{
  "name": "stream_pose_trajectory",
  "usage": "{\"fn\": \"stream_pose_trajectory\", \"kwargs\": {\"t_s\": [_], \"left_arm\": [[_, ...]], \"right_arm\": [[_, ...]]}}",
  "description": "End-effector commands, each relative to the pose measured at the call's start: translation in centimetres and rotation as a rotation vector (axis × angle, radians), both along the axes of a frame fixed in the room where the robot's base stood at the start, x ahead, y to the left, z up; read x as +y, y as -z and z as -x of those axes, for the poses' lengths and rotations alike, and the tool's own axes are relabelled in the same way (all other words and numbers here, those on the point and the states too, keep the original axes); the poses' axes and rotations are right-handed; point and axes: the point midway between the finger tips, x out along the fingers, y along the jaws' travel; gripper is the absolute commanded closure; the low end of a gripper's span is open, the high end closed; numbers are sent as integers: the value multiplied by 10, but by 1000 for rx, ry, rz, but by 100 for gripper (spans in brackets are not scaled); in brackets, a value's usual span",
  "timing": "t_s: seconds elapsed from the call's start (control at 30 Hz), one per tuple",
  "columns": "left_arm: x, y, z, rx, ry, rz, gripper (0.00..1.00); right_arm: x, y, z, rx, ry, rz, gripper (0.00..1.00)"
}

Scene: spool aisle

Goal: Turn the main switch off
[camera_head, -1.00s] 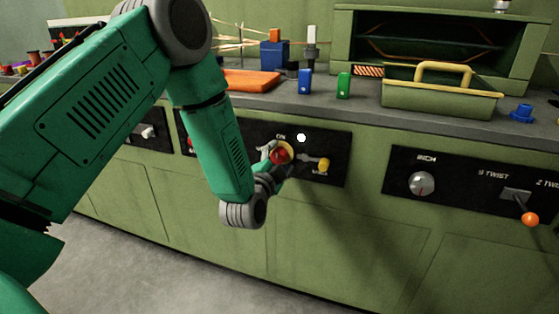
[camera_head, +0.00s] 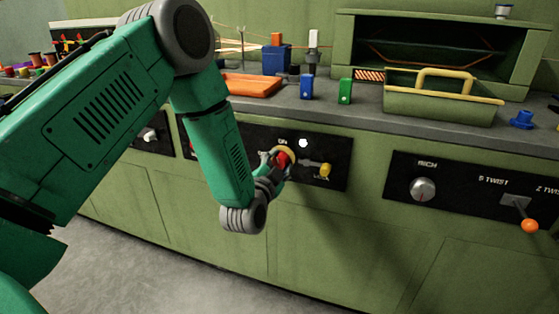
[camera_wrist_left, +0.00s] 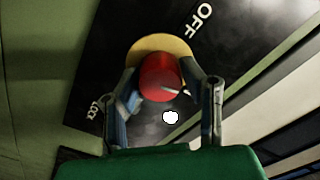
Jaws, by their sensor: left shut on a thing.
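The main switch is a red rotary knob (camera_head: 283,158) on a round yellow plate (camera_head: 291,153), set in a black panel on the green cabinet front. In the left wrist view the red knob (camera_wrist_left: 160,76) sits between my fingers, with a pale line on its lower right. The yellow plate (camera_wrist_left: 160,44) shows behind it, and the "OFF" label (camera_wrist_left: 201,17) is at its upper right. My left gripper (camera_head: 277,162) is shut on the knob, one finger on each side. Its fingers also show in the left wrist view (camera_wrist_left: 165,95). My right gripper is in neither view.
A white lamp (camera_head: 303,143) and a yellow-handled lock part (camera_head: 324,170) are right of the switch. A grey knob (camera_head: 423,189) and an orange-tipped lever (camera_head: 529,225) are on the right panel. Above, the counter holds an orange tray (camera_head: 252,86) and a green tote (camera_head: 440,104).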

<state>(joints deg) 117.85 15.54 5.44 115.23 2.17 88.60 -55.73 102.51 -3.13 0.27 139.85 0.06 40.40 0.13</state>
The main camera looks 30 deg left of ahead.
Motion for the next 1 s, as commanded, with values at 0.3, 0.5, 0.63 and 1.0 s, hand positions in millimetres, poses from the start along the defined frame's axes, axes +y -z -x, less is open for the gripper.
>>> {"fn": "stream_pose_trajectory", "kwargs": {"t_s": [0.3, 0.5, 0.63, 1.0], "left_arm": [[-1, 1, 2, -61, 1, 292, 93], [-1, 2, 2, -104, 1, 478, 93], [-1, 2, 2, -133, 0, 599, 93], [0, 3, 2, -214, -2, 937, 93]], "right_arm": [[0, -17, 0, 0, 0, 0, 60], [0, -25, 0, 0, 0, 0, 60], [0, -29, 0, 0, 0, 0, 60], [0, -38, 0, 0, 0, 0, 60]]}}
